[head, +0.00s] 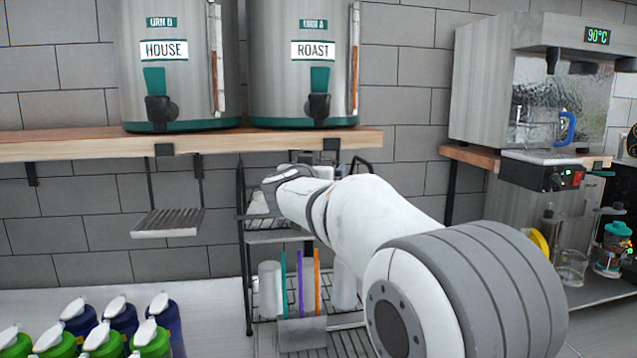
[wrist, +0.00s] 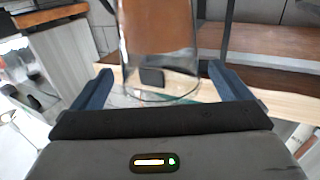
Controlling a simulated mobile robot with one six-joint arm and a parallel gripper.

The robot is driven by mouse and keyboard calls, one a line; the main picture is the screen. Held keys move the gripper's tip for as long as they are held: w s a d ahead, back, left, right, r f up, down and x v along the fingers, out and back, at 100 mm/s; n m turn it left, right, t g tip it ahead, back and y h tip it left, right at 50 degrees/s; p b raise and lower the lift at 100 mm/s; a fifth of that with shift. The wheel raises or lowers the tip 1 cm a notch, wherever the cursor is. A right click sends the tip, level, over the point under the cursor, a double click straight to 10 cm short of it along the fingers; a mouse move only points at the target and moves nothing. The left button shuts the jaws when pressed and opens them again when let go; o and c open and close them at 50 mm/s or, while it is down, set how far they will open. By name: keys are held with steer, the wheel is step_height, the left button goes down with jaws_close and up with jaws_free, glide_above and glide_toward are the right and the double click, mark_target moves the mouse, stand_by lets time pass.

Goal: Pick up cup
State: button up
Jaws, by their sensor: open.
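A clear cup (wrist: 160,52) shows in the wrist view, ahead of my gripper (wrist: 158,76) and between the lines of its two dark blue fingers. Its upper part looks brown; I cannot tell whether that is its contents or something seen through it. The fingers are open, with a visible gap on each side of the cup, and neither seems to touch it. In the head view my arm reaches toward the wire rack under the urn shelf, and it hides the fingers and the cup there.
The wire rack (head: 247,240) holds white cups and coloured sticks. Above is a wooden shelf (head: 60,147) with the HOUSE urn (head: 190,95) and ROAST urn (head: 283,85). Several bottles (head: 100,335) stand lower left. A steel 90°C machine (head: 480,90) stands right.

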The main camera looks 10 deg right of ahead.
steer(key=x, duration=0.2)
steer(key=shift+w+d, duration=0.1)
steer(key=shift+w, duration=0.15)
steer(key=c, duration=1.2)
steer(key=shift+c, duration=0.5)
steer(key=shift+r, duration=0.15)
